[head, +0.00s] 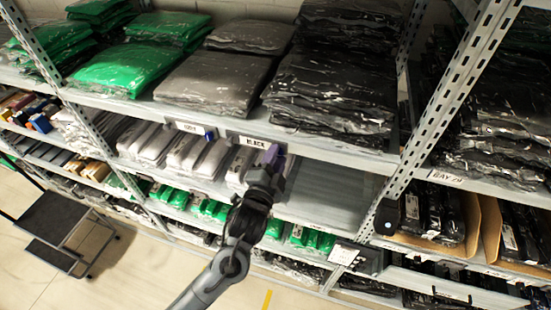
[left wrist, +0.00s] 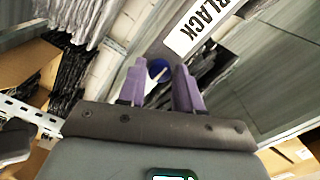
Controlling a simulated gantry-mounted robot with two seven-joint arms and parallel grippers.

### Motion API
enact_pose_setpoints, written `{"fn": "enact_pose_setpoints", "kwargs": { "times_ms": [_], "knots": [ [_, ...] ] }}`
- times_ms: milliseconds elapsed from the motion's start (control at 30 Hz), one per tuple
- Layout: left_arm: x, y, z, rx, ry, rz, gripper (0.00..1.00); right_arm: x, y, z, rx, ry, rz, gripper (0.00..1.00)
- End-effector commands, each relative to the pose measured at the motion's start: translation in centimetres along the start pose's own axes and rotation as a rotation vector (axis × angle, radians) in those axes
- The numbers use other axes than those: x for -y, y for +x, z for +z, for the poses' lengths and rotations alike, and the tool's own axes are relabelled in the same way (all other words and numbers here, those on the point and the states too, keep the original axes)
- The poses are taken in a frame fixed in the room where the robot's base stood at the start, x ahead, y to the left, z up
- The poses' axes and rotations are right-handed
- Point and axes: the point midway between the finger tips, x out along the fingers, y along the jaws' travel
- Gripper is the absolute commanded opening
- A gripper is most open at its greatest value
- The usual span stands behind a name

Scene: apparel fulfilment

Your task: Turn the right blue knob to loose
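The right blue knob (left wrist: 157,69) shows in the left wrist view, beside the BLACK label. In the head view my gripper hides it. My left gripper (head: 272,154) is at the shelf edge just right of the BLACK label (head: 254,142). In the left wrist view its two purple fingers (left wrist: 160,74) stand apart. The knob appears in the gap between their tips; I cannot tell whether they touch it. The other blue knob (head: 209,135) sits by the label to the left. My right gripper's fingers do not show.
The upper shelf holds stacks of green bags (head: 122,68), grey bags (head: 214,83) and black bags (head: 333,90). An empty grey shelf surface (head: 330,190) lies right of my gripper. A perforated upright (head: 440,110) stands at right. A dark step stool (head: 55,225) is on the floor at left.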

Motion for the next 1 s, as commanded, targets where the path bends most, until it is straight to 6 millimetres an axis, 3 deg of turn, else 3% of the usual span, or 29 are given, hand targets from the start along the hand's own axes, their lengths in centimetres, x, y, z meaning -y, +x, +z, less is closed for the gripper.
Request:
{"fn": "enact_pose_setpoints", "kwargs": {
  "times_ms": [33, 100, 533, 1000],
  "knots": [
    [0.0, 0.0, 0.0, 0.000, 0.000, 0.000, 0.42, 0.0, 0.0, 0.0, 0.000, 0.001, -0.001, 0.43],
    [0.0, 0.0, 0.0, 0.000, 0.001, 0.000, 0.53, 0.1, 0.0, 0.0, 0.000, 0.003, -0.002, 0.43],
    [-0.1, -0.7, 0.1, 0.000, 0.001, 0.000, 0.53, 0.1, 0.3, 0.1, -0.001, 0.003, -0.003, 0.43],
    [-0.2, -7.9, 0.1, -0.001, -0.001, 0.001, 0.53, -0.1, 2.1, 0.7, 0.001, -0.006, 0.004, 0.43]
  ]
}}
